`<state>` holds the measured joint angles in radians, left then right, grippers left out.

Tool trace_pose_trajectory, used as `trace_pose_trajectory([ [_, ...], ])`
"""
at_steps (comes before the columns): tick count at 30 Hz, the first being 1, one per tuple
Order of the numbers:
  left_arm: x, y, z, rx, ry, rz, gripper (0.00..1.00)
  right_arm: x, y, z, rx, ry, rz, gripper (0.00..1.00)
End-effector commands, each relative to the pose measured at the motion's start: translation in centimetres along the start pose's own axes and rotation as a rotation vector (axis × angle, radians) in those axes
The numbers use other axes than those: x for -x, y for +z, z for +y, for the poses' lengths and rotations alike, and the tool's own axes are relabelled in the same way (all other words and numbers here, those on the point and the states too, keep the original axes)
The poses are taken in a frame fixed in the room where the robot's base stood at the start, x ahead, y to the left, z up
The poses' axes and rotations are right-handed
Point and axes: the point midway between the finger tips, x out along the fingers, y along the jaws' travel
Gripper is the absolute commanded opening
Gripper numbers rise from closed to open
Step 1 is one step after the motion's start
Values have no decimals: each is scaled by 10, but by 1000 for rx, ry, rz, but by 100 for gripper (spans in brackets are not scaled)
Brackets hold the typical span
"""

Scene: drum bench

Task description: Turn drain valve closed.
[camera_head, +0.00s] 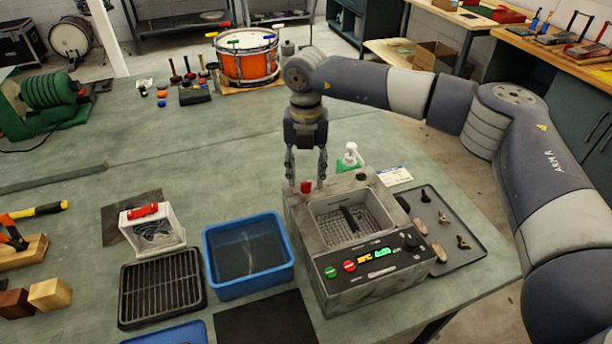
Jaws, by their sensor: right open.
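A grey cleaner tank (335,285) with a wire basket (350,217) and a lit front panel stands on the bench. A small red valve handle (306,187) shows at the tank's back left corner. My right gripper (306,181) points straight down over that corner, its two fingers apart, one to each side of the red handle. I cannot tell whether the fingers touch it. How far the valve is turned is too small to tell. My left gripper is not in view.
A blue tub (248,284) of liquid stands left of the tank, and a black rack (161,288) lies further left. A dark tray (470,255) with small metal parts is on the right. A green-white bottle (350,157) stands behind. An orange drum (247,58) is at the back.

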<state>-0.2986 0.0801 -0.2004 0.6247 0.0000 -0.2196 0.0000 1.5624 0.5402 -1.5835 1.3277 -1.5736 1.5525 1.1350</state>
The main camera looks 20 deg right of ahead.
Motion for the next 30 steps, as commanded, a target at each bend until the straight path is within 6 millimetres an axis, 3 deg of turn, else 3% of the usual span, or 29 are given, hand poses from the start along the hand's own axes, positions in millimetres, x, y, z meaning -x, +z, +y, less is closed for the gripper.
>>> trace_pose_trajectory([
  [6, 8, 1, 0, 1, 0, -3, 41, -25, 0, 0, 0, 0, 1, 41],
  [17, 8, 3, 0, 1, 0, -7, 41, -31, 0, 0, 1, 0, 0, 41],
  [22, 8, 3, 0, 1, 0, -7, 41, -30, 0, 0, 1, 0, 0, 3],
  [30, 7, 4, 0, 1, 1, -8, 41, -31, 0, 0, 6, 0, 0, 0],
])
